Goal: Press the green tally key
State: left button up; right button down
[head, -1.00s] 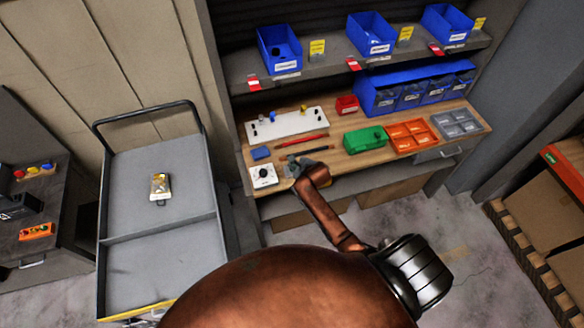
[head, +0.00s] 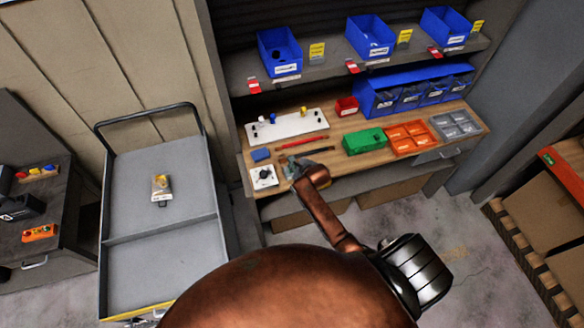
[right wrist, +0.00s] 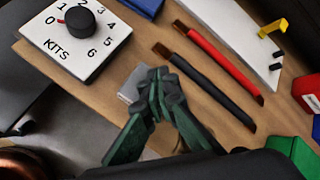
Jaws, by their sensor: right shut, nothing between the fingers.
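My right gripper (head: 291,173) is over the front edge of the wooden bench, just right of the white dial box. In the right wrist view its fingertips (right wrist: 157,88) are together, with nothing held between them. A small light grey block (right wrist: 134,84) lies at the fingertips, mostly covered by them; I cannot tell whether they touch it. No green key can be made out clearly; one on the block would be hidden behind the fingers. My left gripper is not in view.
The white dial box (right wrist: 85,35) marked KITS sits left of the fingers. A black pen-like stick (right wrist: 212,92) and a red one (right wrist: 220,62) lie to the right. A green bin (head: 365,142) and orange tray (head: 412,137) stand farther right. A grey cart (head: 160,215) stands left.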

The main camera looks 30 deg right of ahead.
jog(key=shift+r, duration=0.35)
notch_tip(320, 180, up, 3)
jog(key=p, duration=0.3)
jog(key=shift+r, duration=1)
